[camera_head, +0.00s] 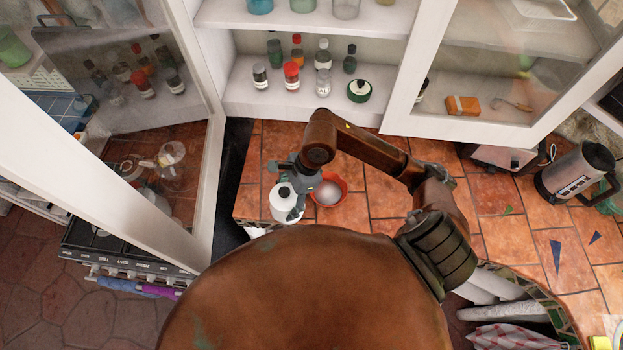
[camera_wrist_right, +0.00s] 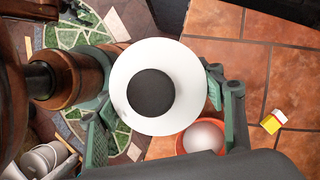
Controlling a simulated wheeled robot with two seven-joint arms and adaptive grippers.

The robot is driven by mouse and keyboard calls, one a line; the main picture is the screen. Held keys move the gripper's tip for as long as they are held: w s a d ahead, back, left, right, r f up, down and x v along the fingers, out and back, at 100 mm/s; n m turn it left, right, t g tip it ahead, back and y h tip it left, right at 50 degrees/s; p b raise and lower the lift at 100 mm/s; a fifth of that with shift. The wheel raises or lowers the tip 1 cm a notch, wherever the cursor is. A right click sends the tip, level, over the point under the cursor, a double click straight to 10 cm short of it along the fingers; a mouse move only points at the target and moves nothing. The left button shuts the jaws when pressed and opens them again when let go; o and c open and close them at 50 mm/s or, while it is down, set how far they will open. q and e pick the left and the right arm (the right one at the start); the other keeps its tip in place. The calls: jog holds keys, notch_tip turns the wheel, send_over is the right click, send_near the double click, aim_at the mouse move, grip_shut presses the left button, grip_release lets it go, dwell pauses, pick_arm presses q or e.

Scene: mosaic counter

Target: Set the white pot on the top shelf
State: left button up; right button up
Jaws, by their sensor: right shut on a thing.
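The white pot (camera_head: 283,206) is at the left end of the tiled counter, in the grip of my right gripper (camera_head: 296,196). In the right wrist view the pot (camera_wrist_right: 127,92) shows from above as a white round with a dark centre, between the green-grey fingers of the right gripper (camera_wrist_right: 158,110). I cannot tell whether its base touches the counter. The upper shelf (camera_head: 290,20) of the open white cabinet is at the top of the head view, partly cut off. My left gripper is not in view.
An orange bowl (camera_head: 342,183) with a white round thing in it stands beside the pot. The lower shelf (camera_head: 300,110) holds several small bottles and a green jar (camera_head: 359,91). An open glass door (camera_head: 180,215) stands at left. Jars (camera_head: 345,8) stand on the upper shelf.

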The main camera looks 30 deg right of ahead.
jog(key=shift+w+d+r+m+t, duration=0.1)
jog(key=shift+w+r+m+t, duration=0.25)
jog(key=shift+m, duration=0.25)
jog(key=w+d+f+p, duration=0.2)
jog(key=w+f, duration=0.2)
jog(key=w+d+f+p, duration=0.2)
jog(key=w+f, duration=0.2)
jog(key=w+d+f+p, duration=0.3)
jog(key=f, duration=0.1)
jog(key=shift+w+f, duration=0.15)
jog(key=shift+w, duration=0.25)
jog(key=shift+f, duration=0.25)
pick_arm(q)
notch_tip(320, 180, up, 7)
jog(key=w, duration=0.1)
pick_arm(e)
jog(key=shift+f, duration=0.1)
jog(key=shift+d+f, duration=0.1)
jog(key=o, duration=1.8)
jog(key=shift+c, duration=0.2)
